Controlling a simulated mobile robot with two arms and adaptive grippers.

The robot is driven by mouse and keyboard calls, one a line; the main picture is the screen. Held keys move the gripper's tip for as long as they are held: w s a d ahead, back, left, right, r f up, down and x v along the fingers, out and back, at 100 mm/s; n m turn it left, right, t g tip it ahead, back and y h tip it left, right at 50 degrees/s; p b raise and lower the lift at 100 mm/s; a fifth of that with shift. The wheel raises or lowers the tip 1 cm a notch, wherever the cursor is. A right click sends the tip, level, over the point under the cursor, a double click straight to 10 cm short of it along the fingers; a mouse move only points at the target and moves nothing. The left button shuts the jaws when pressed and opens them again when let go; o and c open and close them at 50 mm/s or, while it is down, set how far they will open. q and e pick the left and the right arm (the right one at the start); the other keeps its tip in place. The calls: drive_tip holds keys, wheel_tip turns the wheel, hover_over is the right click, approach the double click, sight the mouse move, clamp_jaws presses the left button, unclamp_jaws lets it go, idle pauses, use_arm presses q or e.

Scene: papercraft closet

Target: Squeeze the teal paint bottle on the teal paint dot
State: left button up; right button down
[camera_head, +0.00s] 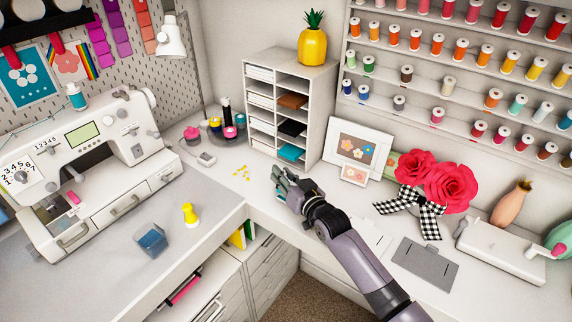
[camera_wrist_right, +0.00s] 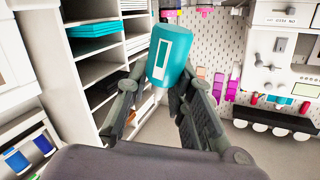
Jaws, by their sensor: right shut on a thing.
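A teal bottle with a white label (camera_wrist_right: 171,54) is between the fingers of my right gripper (camera_wrist_right: 157,78) in the right wrist view; it is tilted. The fingers are shut on it. In the head view my right gripper (camera_head: 283,182) is over the white desk, in front of the shelf unit, and mostly hides the bottle. I cannot make out a teal paint dot in either view. My left gripper is not in view.
A white shelf unit (camera_head: 287,63) stands behind the gripper. Framed flower pictures (camera_head: 360,144) and red paper flowers (camera_head: 449,187) are to its right. Small yellow pieces (camera_head: 241,172) and paint pots (camera_head: 214,125) lie to its left. A sewing machine (camera_head: 88,131) fills the left desk.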

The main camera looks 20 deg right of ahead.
drive_tip(key=m+g, duration=0.1)
drive_tip(key=m, duration=0.1)
drive_tip(key=f+m+g+y, duration=0.1)
drive_tip(key=m, duration=0.1)
drive_tip(key=f+m+g, duration=0.1)
drive_tip(key=m, duration=0.2)
drive_tip(key=shift+s+a+f+y+p, duration=0.15)
drive_tip(key=shift+s+a+y+p, duration=0.1)
drive_tip(key=shift+s+y+p, duration=0.15)
drive_tip(key=shift+w+f+m+g+y, duration=0.1)
drive_tip(key=shift+m+g+y, duration=0.25)
drive_tip(key=shift+m, duration=0.35)
drive_tip(key=m, duration=0.1)
drive_tip(key=m+g+y, duration=0.1)
drive_tip(key=shift+a+f+m+y+b, duration=0.15)
drive_tip(key=shift+f+m+y+b, duration=0.15)
drive_tip(key=shift+f+b, duration=0.1)
drive_tip(key=c, duration=1.9)
unclamp_jaws()
drive_tip(key=shift+c, duration=0.2)
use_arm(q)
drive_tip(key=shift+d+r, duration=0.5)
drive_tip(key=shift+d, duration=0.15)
use_arm(e)
clamp_jaws()
